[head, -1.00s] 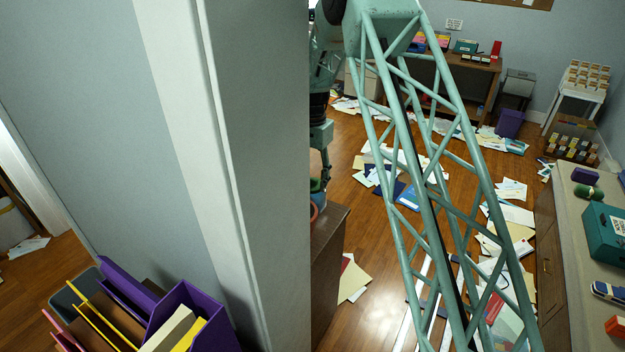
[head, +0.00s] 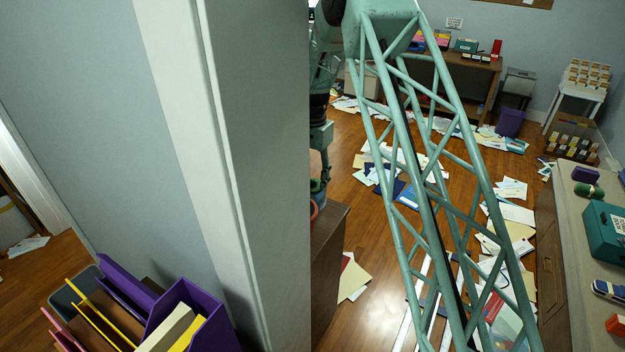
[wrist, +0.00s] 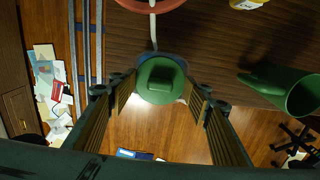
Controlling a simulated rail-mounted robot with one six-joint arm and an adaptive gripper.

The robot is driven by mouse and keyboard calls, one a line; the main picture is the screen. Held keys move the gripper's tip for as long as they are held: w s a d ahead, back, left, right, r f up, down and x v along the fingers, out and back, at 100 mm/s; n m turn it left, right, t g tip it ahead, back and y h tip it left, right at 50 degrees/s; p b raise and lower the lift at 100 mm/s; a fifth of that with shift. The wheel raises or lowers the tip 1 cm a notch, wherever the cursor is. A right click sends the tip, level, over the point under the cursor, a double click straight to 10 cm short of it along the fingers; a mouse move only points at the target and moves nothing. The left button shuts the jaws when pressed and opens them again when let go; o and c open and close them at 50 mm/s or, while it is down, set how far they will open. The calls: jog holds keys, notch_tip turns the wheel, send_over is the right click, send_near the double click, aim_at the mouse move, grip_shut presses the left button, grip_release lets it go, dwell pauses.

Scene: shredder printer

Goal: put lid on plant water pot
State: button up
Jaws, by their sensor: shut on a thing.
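A green round lid (wrist: 160,80) sits between my gripper's (wrist: 158,92) fingertips in the wrist view, with a dark blue rim showing behind it. My gripper is shut on it, near the edge of the brown desk. The green plant water pot (wrist: 303,95) is to the right, apart from the lid, with its open round mouth showing and its tapered part pointing left. In the head view my gripper (head: 322,178) is beside the wall corner above the desk, and a small bit of green shows at it. The pot is hidden there.
The brown desk (wrist: 215,35) holds a red-orange ring (wrist: 150,5) and a yellow-and-white item (wrist: 247,4) at the top of the wrist view. A wall corner (head: 255,150) blocks much of the head view. Papers (head: 352,278) litter the floor.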

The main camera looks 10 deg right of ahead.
jog(key=shift+f, duration=0.45)
jog(key=o, duration=0.8)
jog(key=shift+c, duration=0.2)
jog(key=shift+r, duration=0.15)
notch_tip(320, 180, up, 12)
dwell(0.7)
